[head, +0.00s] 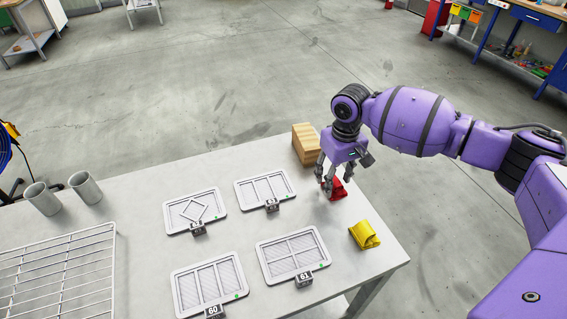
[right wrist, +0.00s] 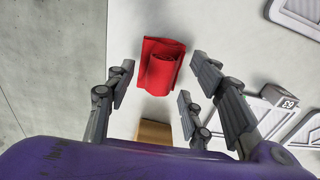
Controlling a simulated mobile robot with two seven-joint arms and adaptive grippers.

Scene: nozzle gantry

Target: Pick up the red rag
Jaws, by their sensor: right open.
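The red rag (head: 337,189) lies folded or rolled on the grey table near its right edge, partly hidden by my right gripper in the head view. In the right wrist view the red rag (right wrist: 160,66) shows whole, just beyond the fingertips and between them. My right gripper (head: 333,178) is above the rag, pointing down, with its fingers spread. In the right wrist view the right gripper (right wrist: 162,78) is open and empty, with fingers on both sides of the rag's outline. I cannot tell whether any finger touches it. My left gripper is not in view.
A wooden block (head: 305,144) stands close behind the right gripper. A yellow rag (head: 364,234) lies nearer the table's front right. Several framed panels with number tags, such as this one (head: 265,189), lie to the left. Two grey cups (head: 85,187) and a wire rack (head: 60,265) are farther left.

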